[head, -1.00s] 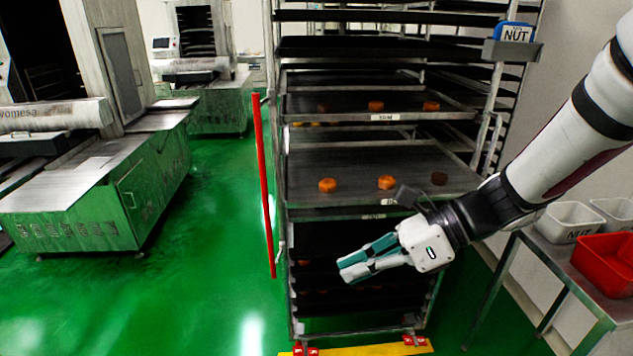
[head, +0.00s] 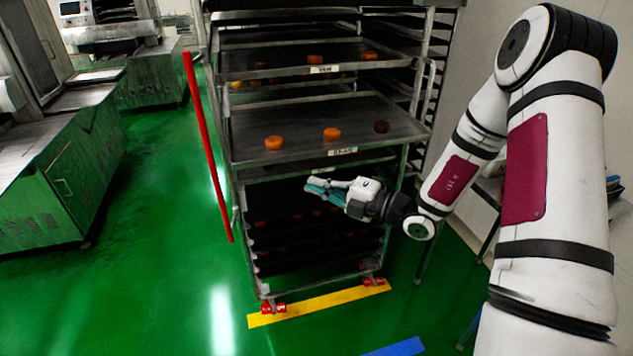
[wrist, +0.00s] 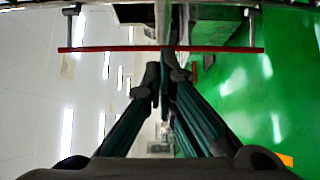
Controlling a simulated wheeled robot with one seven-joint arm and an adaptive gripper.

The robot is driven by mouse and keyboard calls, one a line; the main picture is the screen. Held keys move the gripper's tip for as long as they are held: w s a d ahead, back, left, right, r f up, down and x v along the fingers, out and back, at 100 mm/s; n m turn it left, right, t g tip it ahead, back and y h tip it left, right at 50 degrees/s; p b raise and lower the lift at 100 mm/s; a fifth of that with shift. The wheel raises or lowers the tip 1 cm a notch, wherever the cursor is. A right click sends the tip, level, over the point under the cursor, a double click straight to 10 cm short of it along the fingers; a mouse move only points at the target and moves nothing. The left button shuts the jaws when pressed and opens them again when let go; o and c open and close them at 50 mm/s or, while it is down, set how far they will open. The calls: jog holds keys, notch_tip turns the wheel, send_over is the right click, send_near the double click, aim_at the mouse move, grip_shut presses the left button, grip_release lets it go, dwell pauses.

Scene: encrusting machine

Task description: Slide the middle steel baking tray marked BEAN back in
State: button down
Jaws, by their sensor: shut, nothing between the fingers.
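The middle steel baking tray (head: 300,121) sticks out of the rack toward me. In the wrist view the closed fingers (wrist: 165,72) reach toward a thin red bar (wrist: 110,49) and metal edges.
Another tray (head: 290,72) with orange cakes and its own label sits above. Darker trays (head: 310,250) fill the rack below.

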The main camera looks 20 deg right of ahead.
aim_at(276, 134)
jog(key=shift+w+a, duration=0.85)
jog(key=shift+w, duration=0.65)
jog(key=shift+w+a, duration=0.9)
jog(key=shift+w, duration=0.65)
jog(key=shift+w+a, duration=0.85)
jog(key=shift+w, duration=0.65)
jog(key=w+b, duration=0.7)
jog(key=w, duration=0.9)
jog(key=shift+f+b, duration=0.15)
jog(key=shift+b, duration=0.25)
jog(key=shift+w+b, duration=0.3)
jog(key=shift+w, duration=0.4)
jog(key=shift+w+r, duration=0.15)
jog(key=shift+r, duration=0.05)
jog(key=shift+d+r, duration=0.1)
jog(key=shift+r, duration=0.05)
